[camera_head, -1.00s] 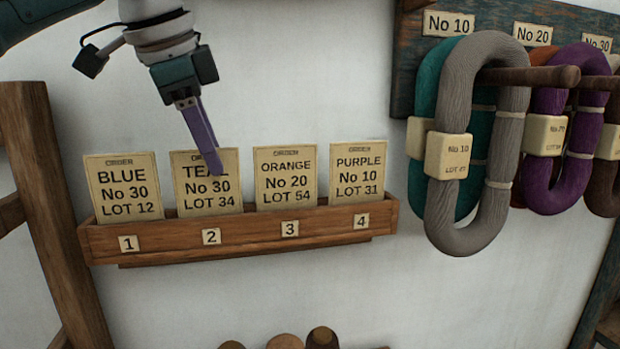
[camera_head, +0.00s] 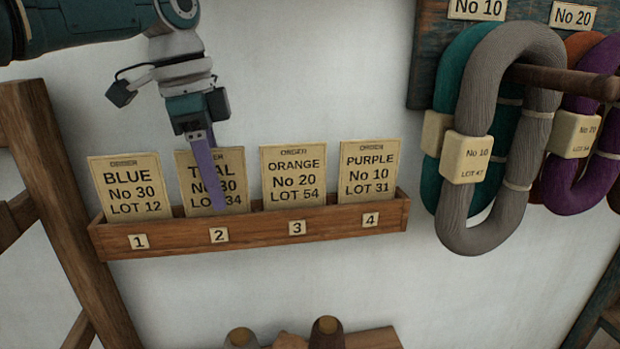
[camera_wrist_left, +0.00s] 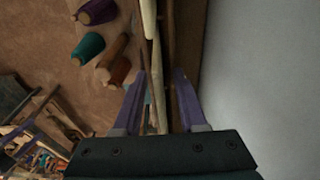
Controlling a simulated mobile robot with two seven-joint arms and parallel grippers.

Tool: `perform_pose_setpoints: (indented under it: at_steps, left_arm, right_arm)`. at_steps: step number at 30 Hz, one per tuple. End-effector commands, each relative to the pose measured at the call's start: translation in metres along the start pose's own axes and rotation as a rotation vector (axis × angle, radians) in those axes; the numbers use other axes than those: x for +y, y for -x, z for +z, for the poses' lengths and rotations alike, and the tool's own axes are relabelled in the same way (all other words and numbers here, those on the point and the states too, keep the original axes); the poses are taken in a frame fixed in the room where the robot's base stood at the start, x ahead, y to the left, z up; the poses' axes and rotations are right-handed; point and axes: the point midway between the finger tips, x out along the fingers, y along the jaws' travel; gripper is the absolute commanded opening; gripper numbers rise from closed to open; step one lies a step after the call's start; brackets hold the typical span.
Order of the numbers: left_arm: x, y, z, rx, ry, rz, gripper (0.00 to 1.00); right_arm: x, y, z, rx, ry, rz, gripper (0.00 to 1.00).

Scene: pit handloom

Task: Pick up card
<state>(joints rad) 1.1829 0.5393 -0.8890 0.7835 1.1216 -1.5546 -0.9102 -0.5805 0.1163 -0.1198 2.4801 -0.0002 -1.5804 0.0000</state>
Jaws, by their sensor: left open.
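Four order cards stand in a row in a wooden rack (camera_head: 260,226) on the wall: a blue card (camera_head: 127,188), a teal card (camera_head: 193,188), an orange card (camera_head: 292,180) and a purple card (camera_head: 367,176). My left gripper (camera_head: 217,204) points down at slot 2, its purple finger crossing the front of the teal card and hiding part of its lettering. In the left wrist view both fingers (camera_wrist_left: 160,78) are apart, with a pale narrow strip between them. I cannot tell whether the card sits between them. My right gripper is not in view.
Yarn skeins, a grey one (camera_head: 487,210) in front, hang from pegs at the right. A wooden post (camera_head: 75,210) stands left of the rack. Cones (camera_head: 327,332) sit below. The wall between rack and cones is clear.

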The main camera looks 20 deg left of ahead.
Motion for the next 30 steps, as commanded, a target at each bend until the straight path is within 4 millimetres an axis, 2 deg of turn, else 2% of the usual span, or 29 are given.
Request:
perform_pose_setpoints:
  at_steps: [28,30]
  left_arm:
    - [0.0001,-0.0053,0.0005,0.0,-0.001,0.0,0.41]
    - [0.0001,-0.0053,0.0005,0.0,0.0,0.0,0.36]
  right_arm:
    - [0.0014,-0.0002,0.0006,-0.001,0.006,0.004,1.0]
    - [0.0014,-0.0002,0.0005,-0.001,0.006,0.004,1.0]
